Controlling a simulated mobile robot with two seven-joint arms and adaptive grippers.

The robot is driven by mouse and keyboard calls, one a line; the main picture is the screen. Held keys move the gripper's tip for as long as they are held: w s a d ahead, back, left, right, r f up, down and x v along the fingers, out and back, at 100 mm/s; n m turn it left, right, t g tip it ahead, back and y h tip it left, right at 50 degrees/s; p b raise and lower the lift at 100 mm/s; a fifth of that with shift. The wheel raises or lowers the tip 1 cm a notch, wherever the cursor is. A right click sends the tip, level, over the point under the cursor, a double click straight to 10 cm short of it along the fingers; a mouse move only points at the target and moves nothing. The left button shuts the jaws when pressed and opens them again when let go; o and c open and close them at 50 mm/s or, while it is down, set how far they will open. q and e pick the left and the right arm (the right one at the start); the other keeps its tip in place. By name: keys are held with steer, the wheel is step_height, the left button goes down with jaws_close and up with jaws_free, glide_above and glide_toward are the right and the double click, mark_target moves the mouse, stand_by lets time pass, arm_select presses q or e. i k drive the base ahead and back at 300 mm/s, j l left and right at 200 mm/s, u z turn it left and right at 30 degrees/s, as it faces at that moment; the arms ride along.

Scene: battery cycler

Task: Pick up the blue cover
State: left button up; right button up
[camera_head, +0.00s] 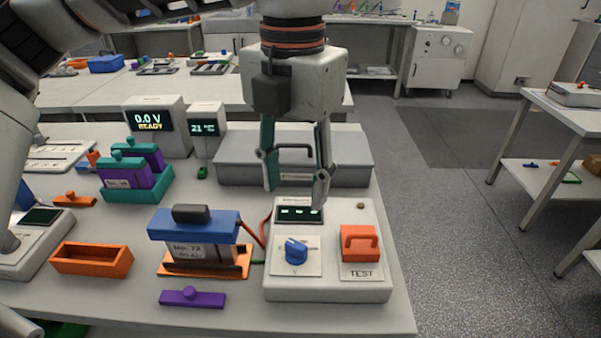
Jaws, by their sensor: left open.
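The blue cover (165,232) is a flat blue lid with a dark grey grip on top. It sits on a pale battery block (200,253) labelled No. 72, which stands in an orange holder (236,262) on the bench. My left gripper (296,194) points down with its fingers apart and nothing seen between them. In the picture it is above and to the right of the blue cover, over the back of the white test unit. My right gripper does not show.
The white test unit (328,288) has a blue knob (296,250) and an orange TEST switch (360,246). A grey lidded box (345,162) lies behind.

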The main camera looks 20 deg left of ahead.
mark_target(183, 223)
steer(key=k, duration=1)
